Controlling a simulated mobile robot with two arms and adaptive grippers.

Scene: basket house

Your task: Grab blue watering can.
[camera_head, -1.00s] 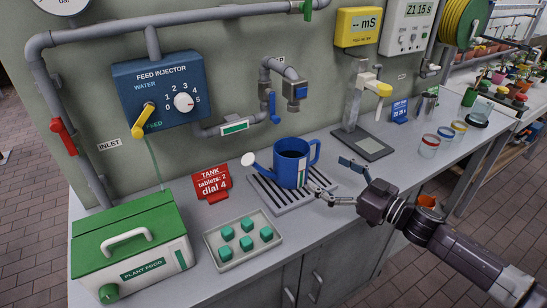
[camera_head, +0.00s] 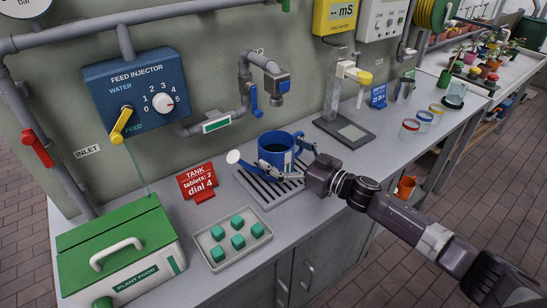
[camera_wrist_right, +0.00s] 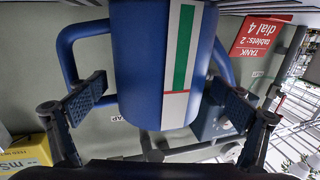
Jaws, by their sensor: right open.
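The blue watering can (camera_head: 272,150) stands upright on the slotted drain grate (camera_head: 262,190) on the counter. It has a white spout tip to the left and a handle to the right. My right gripper (camera_head: 287,161) is at the can's front right side, its fingers open on either side of the can body. In the right wrist view the can's blue body (camera_wrist_right: 140,70), with a green and white gauge strip, fills the space between the finger pads (camera_wrist_right: 162,100). The left pad overlaps the handle loop in that view. I cannot tell whether the pads touch the can. My left gripper is not in view.
A red tank sign (camera_head: 196,180) and a tray of green tablets (camera_head: 212,258) are left of the grate. A green-lidded plant food box (camera_head: 150,262) is at far left. A tap (camera_head: 274,85) hangs above the can. Several jars (camera_head: 410,128) stand farther right.

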